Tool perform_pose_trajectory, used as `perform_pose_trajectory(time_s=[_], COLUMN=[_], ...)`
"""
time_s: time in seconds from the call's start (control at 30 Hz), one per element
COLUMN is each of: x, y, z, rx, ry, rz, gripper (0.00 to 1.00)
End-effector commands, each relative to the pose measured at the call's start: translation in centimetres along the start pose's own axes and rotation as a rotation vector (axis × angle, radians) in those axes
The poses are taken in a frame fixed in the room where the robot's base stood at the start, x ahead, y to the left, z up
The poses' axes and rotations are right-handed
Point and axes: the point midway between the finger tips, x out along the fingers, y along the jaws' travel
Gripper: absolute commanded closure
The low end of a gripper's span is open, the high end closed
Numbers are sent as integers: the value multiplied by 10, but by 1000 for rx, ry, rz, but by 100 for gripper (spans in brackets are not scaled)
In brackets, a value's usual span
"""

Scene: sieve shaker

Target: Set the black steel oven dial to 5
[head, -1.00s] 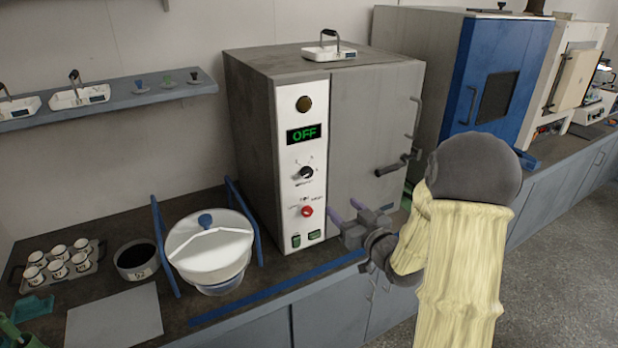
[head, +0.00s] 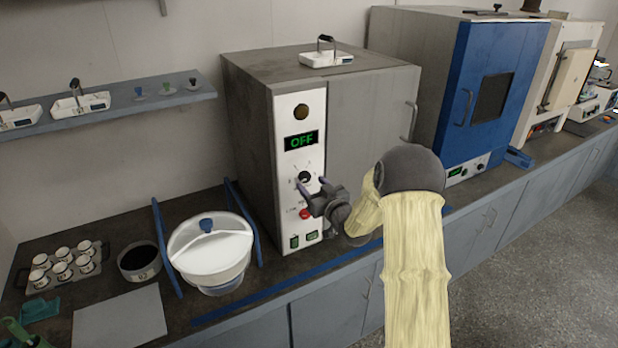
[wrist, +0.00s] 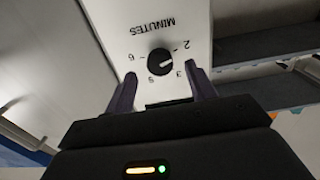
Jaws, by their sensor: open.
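The black dial (head: 304,177) is on the white control panel of the grey steel oven (head: 243,150), below a green display (head: 301,141) reading OFF. My gripper (wrist: 160,74) is open in front of the panel. In the wrist view the dial (wrist: 160,61) lies between its two fingertips, with gaps on both sides. The dial's light pointer line points right and slightly up there, between upside-down marks resembling 2 and 3. In the head view my gripper partly covers the panel below the dial.
A red knob (head: 305,214) sits below the dial, close to my gripper. The closed oven door (head: 365,115) is to the right. A white lidded bowl (head: 212,250) between blue rails stands left of the oven. A white tray (head: 326,59) lies on top.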

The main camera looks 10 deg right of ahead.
Motion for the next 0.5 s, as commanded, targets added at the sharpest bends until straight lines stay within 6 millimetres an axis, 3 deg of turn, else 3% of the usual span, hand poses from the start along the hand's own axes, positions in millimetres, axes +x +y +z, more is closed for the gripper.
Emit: perform_pose_trajectory(time_s=[0.2,0.5], x=[24,28], y=[0,0], z=[-1,0], rx=[1,0], ry=[0,-1], rz=[0,1], gripper=[44,44])
